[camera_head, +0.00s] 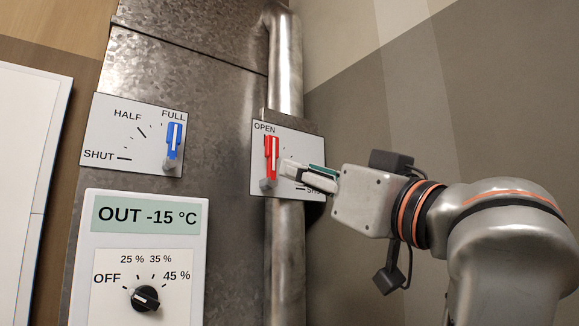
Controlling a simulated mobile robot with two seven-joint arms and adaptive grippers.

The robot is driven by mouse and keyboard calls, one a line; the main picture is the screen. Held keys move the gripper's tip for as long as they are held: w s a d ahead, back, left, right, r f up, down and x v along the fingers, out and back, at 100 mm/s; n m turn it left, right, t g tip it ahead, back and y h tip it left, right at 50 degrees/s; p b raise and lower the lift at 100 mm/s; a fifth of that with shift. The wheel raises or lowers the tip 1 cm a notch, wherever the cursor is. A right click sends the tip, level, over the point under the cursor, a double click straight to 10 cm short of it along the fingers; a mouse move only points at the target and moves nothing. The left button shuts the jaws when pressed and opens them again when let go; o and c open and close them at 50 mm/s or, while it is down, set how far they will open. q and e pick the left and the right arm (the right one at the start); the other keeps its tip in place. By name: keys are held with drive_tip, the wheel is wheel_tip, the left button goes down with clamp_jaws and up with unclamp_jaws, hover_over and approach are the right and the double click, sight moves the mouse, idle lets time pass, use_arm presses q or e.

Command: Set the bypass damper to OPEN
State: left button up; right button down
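The bypass damper's red lever (271,158) stands upright on a white plate (287,141) on the vertical pipe. Its upper end is by the OPEN label. The other label, at the plate's lower right, is partly hidden by my gripper. My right gripper (291,170) comes in from the right, with its fingertips just right of the red lever's lower half. I cannot tell whether they touch the lever. The fingers overlap in this view, so their opening is unclear. My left gripper is not in view.
A blue lever (174,141) on a plate marked SHUT, HALF and FULL stands upright at FULL. Below it, a control panel (150,250) reads OUT -15 °C and has a black knob (145,298). A metal pipe (285,70) runs up behind the damper plate.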

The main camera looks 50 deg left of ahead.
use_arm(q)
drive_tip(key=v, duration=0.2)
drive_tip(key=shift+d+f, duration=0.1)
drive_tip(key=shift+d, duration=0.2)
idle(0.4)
